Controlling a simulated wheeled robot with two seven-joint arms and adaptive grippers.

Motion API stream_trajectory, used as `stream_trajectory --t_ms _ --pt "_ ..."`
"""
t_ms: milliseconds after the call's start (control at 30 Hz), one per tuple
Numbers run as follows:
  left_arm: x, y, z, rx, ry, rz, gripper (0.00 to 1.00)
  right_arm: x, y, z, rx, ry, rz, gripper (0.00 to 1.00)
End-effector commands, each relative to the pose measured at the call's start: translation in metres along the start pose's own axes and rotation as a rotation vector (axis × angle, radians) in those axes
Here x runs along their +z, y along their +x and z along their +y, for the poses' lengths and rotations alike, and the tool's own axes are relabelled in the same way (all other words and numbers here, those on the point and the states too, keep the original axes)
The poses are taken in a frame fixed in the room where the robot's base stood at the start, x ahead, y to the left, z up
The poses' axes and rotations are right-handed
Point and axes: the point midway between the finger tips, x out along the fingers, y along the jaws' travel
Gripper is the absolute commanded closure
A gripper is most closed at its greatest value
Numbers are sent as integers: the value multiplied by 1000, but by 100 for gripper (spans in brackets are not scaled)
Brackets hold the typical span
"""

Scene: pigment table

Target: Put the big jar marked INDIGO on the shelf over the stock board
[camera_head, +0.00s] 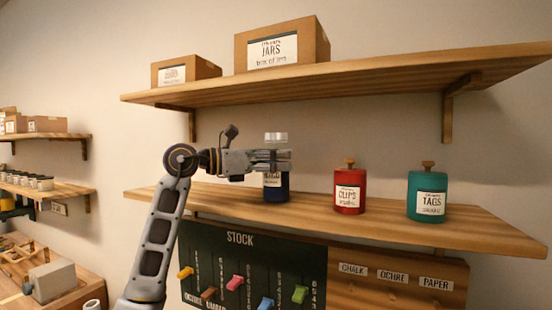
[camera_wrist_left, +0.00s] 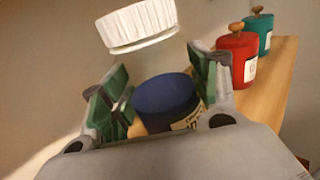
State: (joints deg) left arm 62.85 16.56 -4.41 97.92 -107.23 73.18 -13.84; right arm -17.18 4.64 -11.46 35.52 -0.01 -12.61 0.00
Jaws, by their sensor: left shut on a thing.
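The big jar (camera_head: 276,190) has dark blue contents, a pale lid and a cream label too small to read for certain. My left gripper (camera_head: 272,160) is shut around its upper part, below the lid. The jar is upright over the lower shelf (camera_head: 310,219), its base at or very near the board; I cannot tell if it touches. In the left wrist view the white lid (camera_wrist_left: 138,25) and blue contents (camera_wrist_left: 166,98) show between the fingers (camera_wrist_left: 158,95). The stock board (camera_head: 255,262) hangs beneath this shelf. My right gripper is not in view.
A red CLIPS canister (camera_head: 349,197) and a teal TAGS canister (camera_head: 427,200) stand right of the jar on the same shelf. An upper shelf (camera_head: 350,76) with two boxes hangs above. The lower shelf is clear between the jar and the red canister.

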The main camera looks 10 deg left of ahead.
Motion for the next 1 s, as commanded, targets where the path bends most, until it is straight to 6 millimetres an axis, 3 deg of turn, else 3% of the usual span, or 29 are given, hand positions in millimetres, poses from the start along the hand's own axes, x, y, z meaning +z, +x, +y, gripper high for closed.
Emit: stream_trajectory --t_ms 467,500,633,1000 --pt "-3 0 0 0 2 -2 97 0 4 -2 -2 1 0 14" --pt "-4 0 0 -1 0 0 34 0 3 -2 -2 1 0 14" --pt "-4 0 0 0 0 0 18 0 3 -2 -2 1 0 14" --pt "-3 0 0 0 0 0 18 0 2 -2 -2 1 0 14"
